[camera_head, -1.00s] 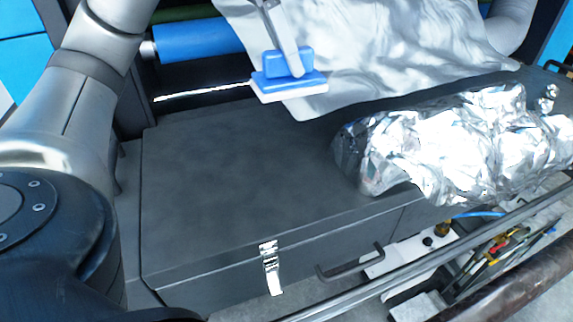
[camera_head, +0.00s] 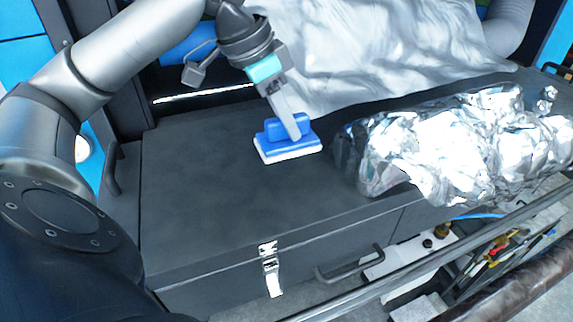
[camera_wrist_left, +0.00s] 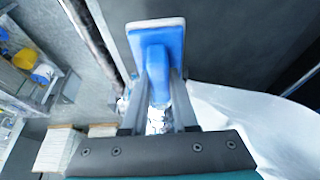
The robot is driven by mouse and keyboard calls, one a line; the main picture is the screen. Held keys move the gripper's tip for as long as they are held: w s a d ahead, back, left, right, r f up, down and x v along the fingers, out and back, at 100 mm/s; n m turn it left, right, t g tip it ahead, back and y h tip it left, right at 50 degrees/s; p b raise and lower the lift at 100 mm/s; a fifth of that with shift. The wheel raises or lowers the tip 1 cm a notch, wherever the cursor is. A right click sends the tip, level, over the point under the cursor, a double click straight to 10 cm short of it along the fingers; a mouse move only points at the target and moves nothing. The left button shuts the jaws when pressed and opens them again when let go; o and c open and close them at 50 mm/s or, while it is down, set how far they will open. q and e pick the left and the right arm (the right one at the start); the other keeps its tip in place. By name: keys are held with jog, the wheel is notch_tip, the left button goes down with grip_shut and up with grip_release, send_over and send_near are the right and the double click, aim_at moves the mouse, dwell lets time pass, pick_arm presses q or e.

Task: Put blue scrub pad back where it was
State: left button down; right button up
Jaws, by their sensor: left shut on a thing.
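The blue scrub pad (camera_head: 284,146) has a blue handle on top and a white layer underneath. My left gripper (camera_head: 294,128) is shut on its handle. The pad is over the dark chest top (camera_head: 220,190), left of the foil bundle; I cannot tell whether it touches the surface. In the left wrist view the pad (camera_wrist_left: 156,36) is between the two fingers of the left gripper (camera_wrist_left: 158,95). My right gripper is not in view.
A crumpled foil bundle (camera_head: 440,140) lies on the right of the chest top. The chest top's left and front parts are clear. A metal rail (camera_head: 430,265) runs along the front right.

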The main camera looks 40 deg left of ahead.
aim_at(283, 138)
pick_arm(q)
notch_tip(283, 138, down, 4)
jog(key=shift+f+b, duration=0.25)
jog(key=shift+b, duration=0.7)
jog(key=shift+f+b, duration=0.8)
jog(key=shift+f, duration=1.65)
jog(key=shift+f, duration=0.2)
jog(key=c, duration=0.7)
grip_release()
jog(key=shift+r, duration=0.1)
